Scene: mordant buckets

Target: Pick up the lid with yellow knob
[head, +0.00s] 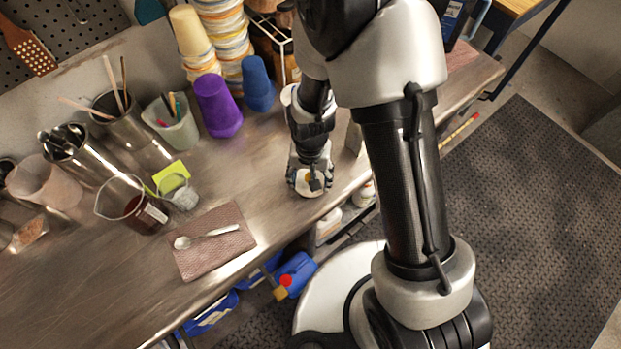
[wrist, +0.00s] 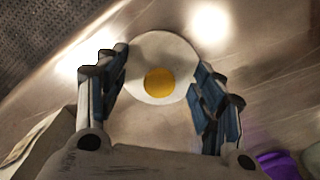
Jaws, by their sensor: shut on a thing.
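The lid is a round white disc (wrist: 150,48) with a yellow knob (wrist: 159,82), seen from above in the wrist view. My gripper (wrist: 161,66) is shut on the lid, with one blue-padded finger at each side of its rim. In the head view my gripper (head: 310,178) is low over the steel bench near its front edge, and the fingers partly cover the lid. I cannot tell whether the lid touches the bench.
The steel bench (head: 120,285) holds a purple cup (head: 217,105), a blue cup (head: 257,84), a glass beaker (head: 128,204) and a brown mat (head: 213,243) with a white spoon (head: 206,237). Stacked cups (head: 222,40) stand behind. The bench's front edge is close to my gripper.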

